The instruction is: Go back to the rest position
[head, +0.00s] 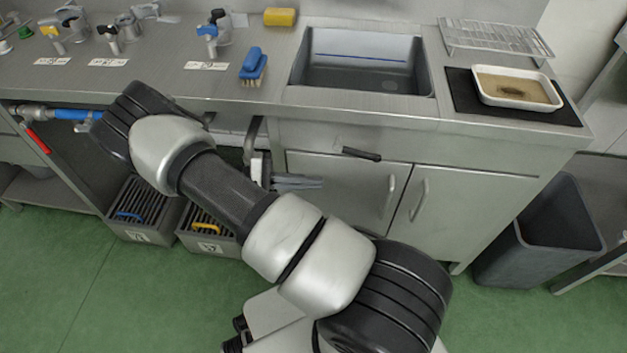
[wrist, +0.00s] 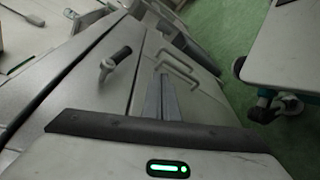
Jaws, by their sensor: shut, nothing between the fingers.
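My gripper (head: 305,182) hangs in front of the grey cabinet below the counter, beside the left door. Its two fingers lie together with nothing between them. In the wrist view the closed fingers (wrist: 160,97) point towards the cabinet doors. My arm reaches across the middle of the head view and hides part of the cabinet and the floor.
The steel counter (head: 150,85) carries a blue brush (head: 253,67), a yellow sponge (head: 280,17), a sink (head: 362,75), a wire rack (head: 495,38) and a white tray (head: 517,88). A black handle (head: 361,153) juts from the cabinet. A grey bin (head: 540,235) stands right.

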